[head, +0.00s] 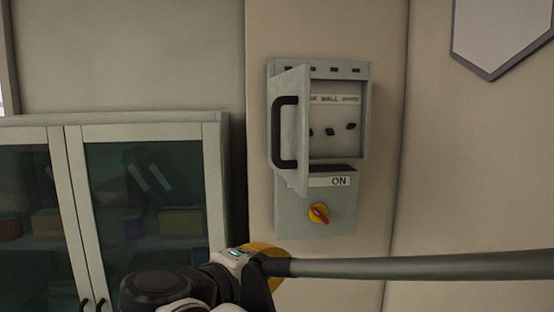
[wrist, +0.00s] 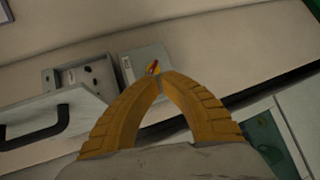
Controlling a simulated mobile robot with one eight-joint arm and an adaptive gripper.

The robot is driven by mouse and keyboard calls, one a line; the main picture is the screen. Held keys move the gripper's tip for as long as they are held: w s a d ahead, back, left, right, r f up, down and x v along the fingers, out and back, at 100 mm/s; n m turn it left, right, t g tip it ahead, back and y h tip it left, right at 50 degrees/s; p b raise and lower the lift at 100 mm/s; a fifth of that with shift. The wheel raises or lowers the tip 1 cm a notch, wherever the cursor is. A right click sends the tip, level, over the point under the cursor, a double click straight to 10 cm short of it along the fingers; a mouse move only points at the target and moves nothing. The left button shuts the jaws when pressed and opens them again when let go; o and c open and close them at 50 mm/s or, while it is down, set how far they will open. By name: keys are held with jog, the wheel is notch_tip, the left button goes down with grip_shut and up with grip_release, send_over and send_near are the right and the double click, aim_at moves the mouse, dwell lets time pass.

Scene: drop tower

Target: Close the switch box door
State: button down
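The grey switch box (head: 319,68) is mounted on the wall, with its door (head: 293,122) standing open, hinged at the left and swung out. The door has a black handle (head: 285,132). In the wrist view the open door (wrist: 75,112) and its handle (wrist: 42,132) are at the left, beside my gripper (wrist: 159,77). Its yellow fingers meet at the tips and hold nothing visible. In the head view my gripper (head: 265,250) is below the box, mostly hidden by my arm; I cannot see its tips there.
A red and yellow rotary switch (head: 318,213) sits below the door under an "ON" label (head: 339,181). A glass-fronted cabinet (head: 150,131) stands at the left. A grey wall plaque (head: 500,35) hangs at the upper right. The wall right of the box is bare.

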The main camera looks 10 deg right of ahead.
jog(key=s+a+r+t+h+p, duration=0.1)
jog(key=a+r+t+p, duration=0.25)
jog(key=a+r, duration=0.75)
jog(key=p, duration=0.3)
send_near(291, 180)
jog(key=w, duration=0.5)
jog(key=d, duration=0.1)
jog(key=d+p, duration=0.1)
jog(key=d, duration=0.1)
jog(key=shift+w+r+n+g+p, duration=0.15)
jog(key=shift+r+n+g+p, duration=0.1)
jog(key=shift+n+p, duration=0.05)
jog(key=shift+d, duration=0.3)
jog(key=shift+f, duration=0.1)
jog(key=shift+w, duration=0.1)
jog(key=shift+d, duration=0.15)
